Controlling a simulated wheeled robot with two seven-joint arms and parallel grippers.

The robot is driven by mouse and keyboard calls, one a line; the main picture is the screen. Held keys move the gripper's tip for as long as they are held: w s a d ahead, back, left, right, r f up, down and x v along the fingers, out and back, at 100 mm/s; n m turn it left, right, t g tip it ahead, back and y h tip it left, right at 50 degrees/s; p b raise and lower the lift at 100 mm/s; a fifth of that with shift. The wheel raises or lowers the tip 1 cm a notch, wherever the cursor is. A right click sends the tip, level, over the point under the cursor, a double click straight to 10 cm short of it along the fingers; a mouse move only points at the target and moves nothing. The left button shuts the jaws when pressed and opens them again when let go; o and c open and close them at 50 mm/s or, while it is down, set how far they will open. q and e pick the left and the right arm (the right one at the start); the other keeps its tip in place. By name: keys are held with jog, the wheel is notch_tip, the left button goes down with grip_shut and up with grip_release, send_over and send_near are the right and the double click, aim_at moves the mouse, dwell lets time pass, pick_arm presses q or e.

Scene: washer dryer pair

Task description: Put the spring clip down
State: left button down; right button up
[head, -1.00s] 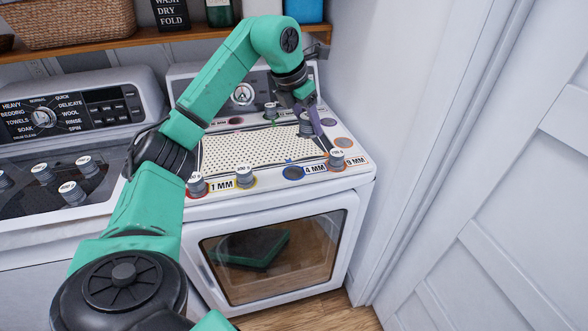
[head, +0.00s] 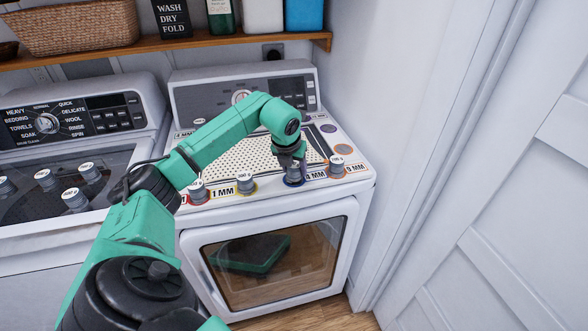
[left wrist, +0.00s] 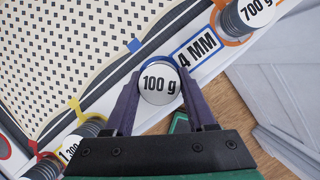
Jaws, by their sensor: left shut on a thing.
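My left gripper (head: 290,160) is over the front edge of the dryer top. Its purple fingers (left wrist: 160,100) are shut on a grey cylindrical weight with a white top marked "100 g" (left wrist: 159,84). In the head view the weight (head: 294,178) is upright at the blue ring beside the "4 MM" label (head: 315,175). Part of the blue ring shows around it in the left wrist view. I cannot tell whether its base touches the surface. I cannot make out a separate spring clip. My right gripper is not in view.
The dotted panel (head: 240,156) lies behind the weight. A 700 g weight (left wrist: 254,12) stands on the orange ring to the right. Other weights stand at the yellow (head: 246,184) and red (head: 197,190) rings. Purple and orange spots at the right are bare. A wall rises on the right.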

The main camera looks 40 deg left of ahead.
pick_arm(q)
jog(key=shift+f, duration=0.5)
jog(key=shift+f, duration=0.15)
jog(key=shift+c, duration=1.1)
grip_release()
jog(key=b+v, duration=0.1)
jog(key=v, duration=1.1)
jog(key=shift+b, duration=0.4)
